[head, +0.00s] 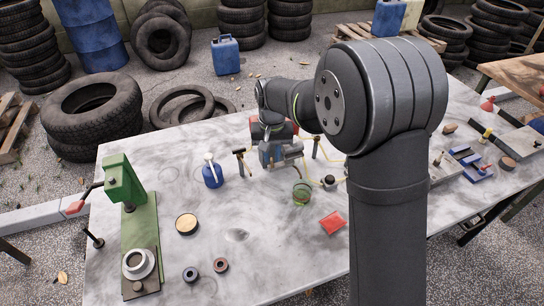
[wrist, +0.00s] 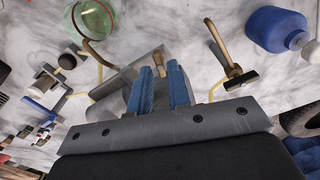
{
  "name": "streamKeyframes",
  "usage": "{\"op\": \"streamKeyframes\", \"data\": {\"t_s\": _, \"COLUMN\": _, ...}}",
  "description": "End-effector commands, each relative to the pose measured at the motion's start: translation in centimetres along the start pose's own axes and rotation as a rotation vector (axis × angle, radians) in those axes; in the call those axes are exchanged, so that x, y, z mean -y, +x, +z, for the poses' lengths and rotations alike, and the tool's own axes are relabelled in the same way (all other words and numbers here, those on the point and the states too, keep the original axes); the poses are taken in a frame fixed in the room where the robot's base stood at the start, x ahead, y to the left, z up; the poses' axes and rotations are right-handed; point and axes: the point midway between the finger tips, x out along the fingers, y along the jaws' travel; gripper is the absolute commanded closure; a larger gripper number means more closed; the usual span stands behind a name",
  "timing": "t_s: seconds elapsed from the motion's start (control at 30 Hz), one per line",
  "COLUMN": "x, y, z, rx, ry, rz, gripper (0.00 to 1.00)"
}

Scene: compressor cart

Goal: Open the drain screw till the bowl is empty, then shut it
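My gripper (wrist: 159,70) has two blue fingers, parted by a narrow gap. They are at a grey cylindrical body (wrist: 118,72), which also shows in the head view (head: 292,151). Something grey shows in the gap; I cannot tell if the fingers grip it. The bowl's liquid level cannot be made out.
A blue bottle (head: 212,175) and a brass post with a black T-top (head: 240,156) stand left of my gripper. Yellow tubing (head: 308,174) runs beside the vessel. A red cloth (head: 332,222) lies in front. A green press (head: 125,182) stands at left. The table's front middle is mostly clear.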

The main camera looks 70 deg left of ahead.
Motion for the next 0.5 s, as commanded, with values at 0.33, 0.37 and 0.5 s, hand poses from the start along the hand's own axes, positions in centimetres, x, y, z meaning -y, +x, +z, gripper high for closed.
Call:
{"op": "streamKeyframes", "data": {"t_s": 0.33, "x": -0.01, "y": 1.32, "z": 0.03, "rx": 0.000, "ry": 0.000, "rz": 0.000, "gripper": 0.83}}
{"op": "streamKeyframes", "data": {"t_s": 0.37, "x": -0.01, "y": 1.32, "z": 0.02, "rx": 0.000, "ry": 0.000, "rz": 0.000, "gripper": 0.83}}
{"op": "streamKeyframes", "data": {"t_s": 0.5, "x": -0.01, "y": 1.30, "z": 0.02, "rx": 0.000, "ry": 0.000, "rz": 0.000, "gripper": 0.94}}
